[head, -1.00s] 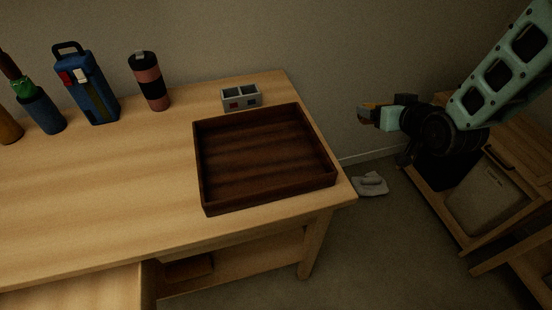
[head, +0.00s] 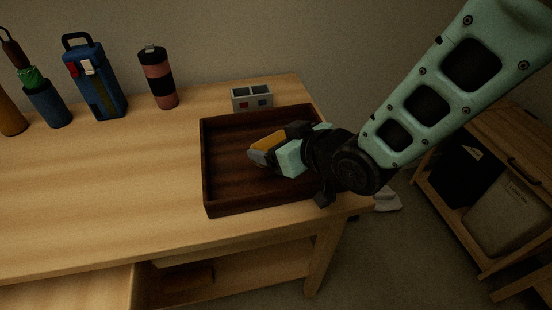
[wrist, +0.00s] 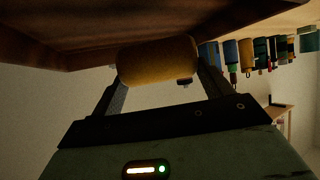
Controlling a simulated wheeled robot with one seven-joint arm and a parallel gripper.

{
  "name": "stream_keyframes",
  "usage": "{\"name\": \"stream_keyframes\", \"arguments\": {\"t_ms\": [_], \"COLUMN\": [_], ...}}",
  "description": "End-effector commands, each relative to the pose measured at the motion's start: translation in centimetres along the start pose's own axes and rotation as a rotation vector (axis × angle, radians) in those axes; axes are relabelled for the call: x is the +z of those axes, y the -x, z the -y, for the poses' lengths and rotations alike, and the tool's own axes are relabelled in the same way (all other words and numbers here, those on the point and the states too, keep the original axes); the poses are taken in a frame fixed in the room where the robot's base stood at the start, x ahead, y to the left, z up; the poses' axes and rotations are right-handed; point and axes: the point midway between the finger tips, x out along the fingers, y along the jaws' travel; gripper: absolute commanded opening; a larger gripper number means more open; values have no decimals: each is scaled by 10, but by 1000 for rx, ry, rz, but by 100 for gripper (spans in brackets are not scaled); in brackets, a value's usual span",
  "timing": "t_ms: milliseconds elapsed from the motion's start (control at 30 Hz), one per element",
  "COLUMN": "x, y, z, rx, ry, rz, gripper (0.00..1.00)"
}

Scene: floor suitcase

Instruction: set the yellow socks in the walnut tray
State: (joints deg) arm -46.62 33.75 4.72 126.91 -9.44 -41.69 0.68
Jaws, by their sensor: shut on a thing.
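The walnut tray (head: 222,205) is a dark, shallow, square tray on the wooden table, near its right end. My gripper (head: 258,150) is over the tray's middle in the head view. It is shut on the rolled yellow socks (wrist: 158,62), which span between its two fingers in the wrist view. In the head view only a small part of the yellow socks (head: 268,142) shows beside a fingertip. The tray looks empty where I can see it; my arm hides its right side. I cannot tell how high the socks are above the tray floor.
A small grey two-slot box (head: 252,98) stands just behind the tray. A pink and black tumbler (head: 158,78) and a blue bottle (head: 97,84) stand farther left at the back. The table's left-middle is clear. A wooden shelf unit (head: 478,200) stands at the right.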

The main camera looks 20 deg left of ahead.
Motion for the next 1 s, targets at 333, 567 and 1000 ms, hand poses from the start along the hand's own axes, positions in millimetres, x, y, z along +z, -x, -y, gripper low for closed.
{"name": "stream_keyframes", "arguments": {"t_ms": [333, 567, 1000], "x": [33, 38, 41], "y": [-18, -21, -23], "z": [0, -1, 0], "rx": [0, 1, 1], "ry": [0, 0, 0], "rz": [2, -2, -1], "gripper": [56, 56, 100]}}
